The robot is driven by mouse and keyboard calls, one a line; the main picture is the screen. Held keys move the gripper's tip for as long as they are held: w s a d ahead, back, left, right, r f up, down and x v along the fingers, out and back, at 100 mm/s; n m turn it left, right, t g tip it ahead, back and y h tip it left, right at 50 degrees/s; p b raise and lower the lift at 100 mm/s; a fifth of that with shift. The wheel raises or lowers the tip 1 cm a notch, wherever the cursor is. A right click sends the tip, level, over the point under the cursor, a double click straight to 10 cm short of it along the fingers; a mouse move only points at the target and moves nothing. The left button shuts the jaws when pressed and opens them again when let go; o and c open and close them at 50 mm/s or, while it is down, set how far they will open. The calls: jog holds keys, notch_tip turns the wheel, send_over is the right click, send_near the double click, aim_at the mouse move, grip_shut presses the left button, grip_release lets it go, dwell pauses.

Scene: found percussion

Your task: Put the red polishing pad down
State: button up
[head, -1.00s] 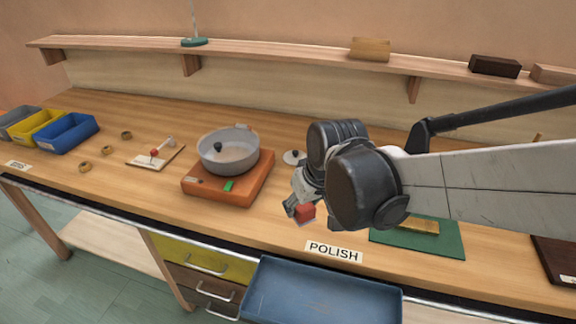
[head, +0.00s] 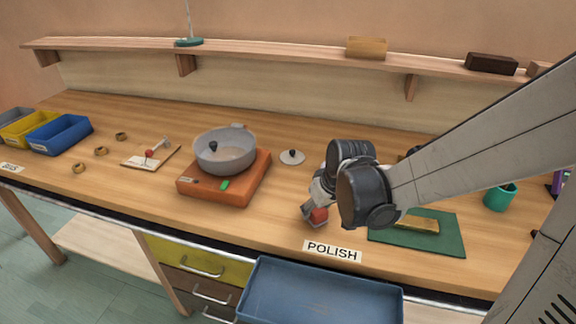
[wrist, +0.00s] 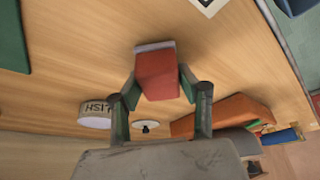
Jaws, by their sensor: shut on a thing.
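The red polishing pad (head: 319,214) is a small red block with a pale grey layer along one face. It shows large in the wrist view (wrist: 157,75). My gripper (head: 314,218) is shut on it, with one finger on each side in the wrist view (wrist: 160,80). The pad is low over the wooden workbench (head: 250,222), behind the POLISH label (head: 333,251). I cannot tell whether it touches the bench. My wrist hides part of the area behind it.
A green mat (head: 450,238) with a brass-coloured block (head: 413,225) lies to the right. A grey pan (head: 225,155) sits on an orange base (head: 212,196) to the left. A lid with a black knob (head: 292,157) lies behind. A blue tray (head: 320,292) is in front, below the bench edge.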

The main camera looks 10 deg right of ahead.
jog(key=shift+f, duration=0.15)
jog(key=shift+f, duration=0.15)
jog(key=o, duration=1.2)
jog(key=shift+r, duration=0.25)
jog(key=shift+s+r, duration=0.1)
jog(key=shift+r, duration=0.15)
jog(key=p+v, duration=0.2)
jog(key=v, duration=1)
jog(key=s+a+r+m+t+h, duration=0.1)
jog(key=s+r+m+t, duration=0.1)
jog(key=s, duration=0.9)
jog(key=shift+r+m+t, duration=0.4)
jog(key=shift+r+m, duration=0.2)
jog(key=shift+r, duration=0.55)
